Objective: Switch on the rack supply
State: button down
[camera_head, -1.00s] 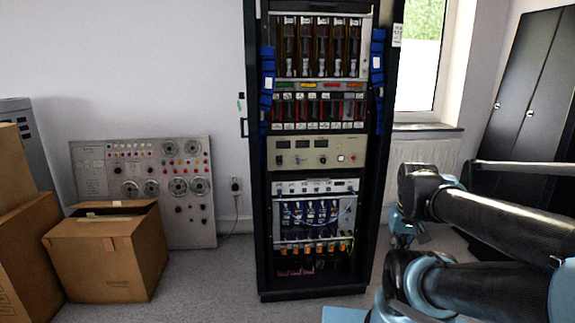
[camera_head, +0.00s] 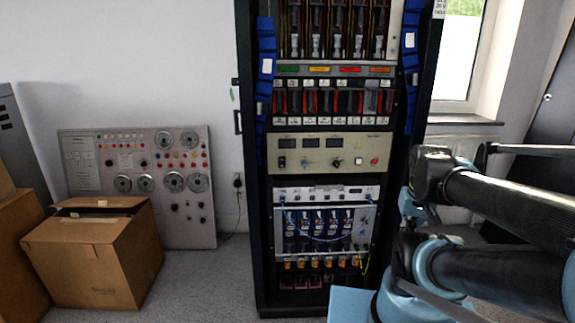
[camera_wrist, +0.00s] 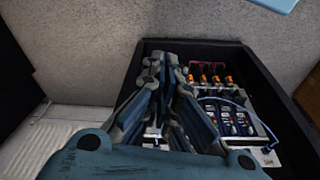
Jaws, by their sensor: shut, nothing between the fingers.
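The rack (camera_head: 246,215) is a tall black cabinet in the middle of the head view. Its supply (camera_head: 330,152) is a beige panel at mid height with dark displays, a black switch at its left, knobs and a red button (camera_head: 374,161) at its right. The switch's position is too small to tell. My gripper (camera_wrist: 160,65) is shut and empty in the wrist view, in front of the lower part of the rack. In the head view my arm is to the right of the rack and the gripper's fingers cannot be made out. The beige panel is not clearly seen in the wrist view.
An open cardboard box (camera_head: 95,255) stands on the floor at the left, with another box at its left. A grey panel with dials (camera_head: 190,150) leans on the wall. A window (camera_head: 458,55) and a dark cabinet are at the right. Floor before the boxes is clear.

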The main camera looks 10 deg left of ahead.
jog(key=shift+w+a, duration=0.2)
jog(key=shift+w, duration=0.1)
jog(key=w+a+r+n+t, duration=0.1)
jog(key=w+a+r+n, duration=0.5)
jog(key=n, duration=0.5)
jog(key=w+a+r+n+t, duration=0.2)
jog(key=w+a+r+n, duration=0.3)
jog(key=a+n, duration=0.45)
jog(key=a+r+n+t+y, duration=0.1)
jog(key=a+r+n, duration=0.1)
jog(key=a+n, duration=0.7)
jog(key=a+r+n+t, duration=0.1)
jog(key=a+r+n, duration=0.1)
jog(key=a+n, duration=0.7)
jog(key=w+a, duration=0.1)
jog(key=a, duration=0.4)
jog(key=shift+y, duration=0.4)
